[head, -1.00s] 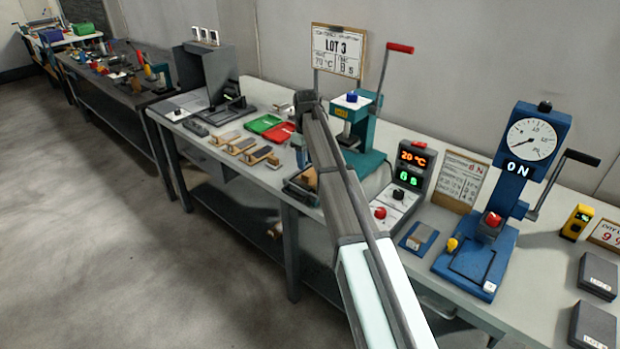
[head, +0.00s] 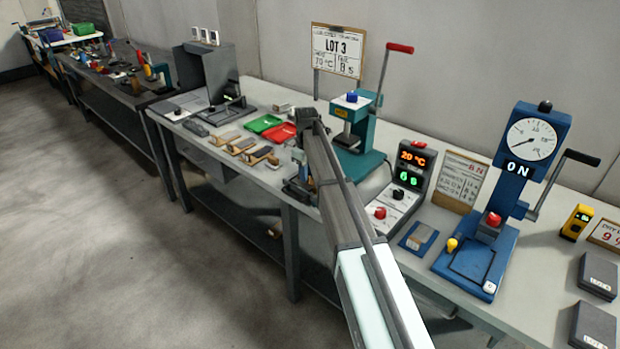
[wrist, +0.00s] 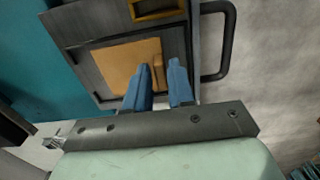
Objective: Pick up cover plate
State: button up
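A flat tan plate (wrist: 120,72), which looks like the cover plate, lies in a dark grey square frame (wrist: 82,55) in the wrist view. It has a small raised tan bar (wrist: 158,73) near its right edge. My gripper (wrist: 160,68) has two blue fingers, apart, with the bar showing in the gap between them. I see no contact, and the height of the fingertips over the plate is hard to judge. In the head view my arm hides most of the plate and frame; only part of my gripper (head: 298,190) shows there.
A black handle (wrist: 228,40) sticks out beside the frame. The teal press (head: 355,160) stands right behind my arm. Green (head: 264,123) and red trays (head: 281,132) lie to the left.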

grip_shut()
jog(key=shift+r, duration=0.15)
notch_tip(320, 180, up, 8)
jog(key=shift+r, duration=0.2)
jog(key=s+d, duration=0.2)
jog(key=d, duration=0.7)
jog(key=s+d, duration=0.1)
jog(key=d, duration=0.8)
jog(key=shift+s+d+r, duration=0.25)
jog(key=shift+s+r, duration=0.15)
